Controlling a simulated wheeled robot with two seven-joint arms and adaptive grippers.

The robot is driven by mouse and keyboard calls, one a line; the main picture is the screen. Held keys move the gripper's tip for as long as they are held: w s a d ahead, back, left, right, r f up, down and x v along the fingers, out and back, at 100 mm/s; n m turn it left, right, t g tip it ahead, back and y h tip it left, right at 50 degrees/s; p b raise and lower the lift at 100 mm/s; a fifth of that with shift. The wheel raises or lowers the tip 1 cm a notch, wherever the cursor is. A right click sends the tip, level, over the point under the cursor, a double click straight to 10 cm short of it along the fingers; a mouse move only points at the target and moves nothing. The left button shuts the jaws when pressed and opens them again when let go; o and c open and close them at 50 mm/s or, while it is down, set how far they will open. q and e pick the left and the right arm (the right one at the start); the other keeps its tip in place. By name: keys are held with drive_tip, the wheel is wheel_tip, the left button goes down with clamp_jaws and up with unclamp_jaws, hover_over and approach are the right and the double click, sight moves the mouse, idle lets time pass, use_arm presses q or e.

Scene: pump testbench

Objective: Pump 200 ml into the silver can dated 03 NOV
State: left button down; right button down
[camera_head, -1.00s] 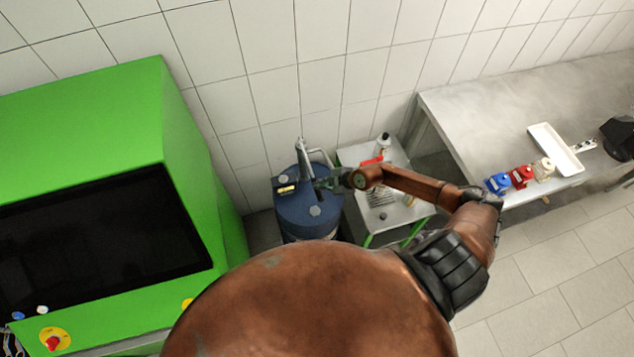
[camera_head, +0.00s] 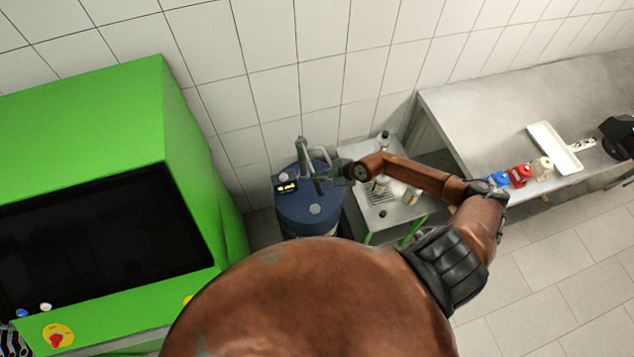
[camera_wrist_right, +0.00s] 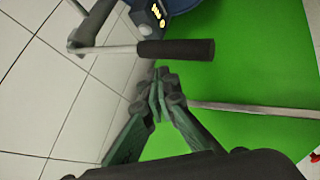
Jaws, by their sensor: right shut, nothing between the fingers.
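A blue drum (camera_head: 309,215) stands by the tiled wall and bears a grey hand pump (camera_head: 303,150) and a small lit display (camera_head: 286,187). My right gripper (camera_head: 322,182) is shut and empty over the drum top, beside the pump. In the right wrist view its closed fingertips (camera_wrist_right: 162,88) are just below the pump lever's black grip (camera_wrist_right: 176,49), apart from it in the picture. The display (camera_wrist_right: 155,10) also shows there, too small to read. A small silvery can (camera_head: 411,196) stands on the side table; no date is readable. My left gripper is not in view.
A small green-legged metal table (camera_head: 392,217) with a grate stands right of the drum, partly behind my arm. A large green cabinet (camera_head: 200,130) is at left. A steel bench (camera_head: 480,110) at right bears blue, red and cream items (camera_head: 520,176) and a white tray (camera_head: 556,150).

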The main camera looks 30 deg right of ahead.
drive_tip(key=shift+w+r, duration=0.15)
drive_tip(key=shift+r, duration=1.1)
drive_tip(key=shift+w+r, duration=0.1)
drive_tip(key=shift+r, duration=1.15)
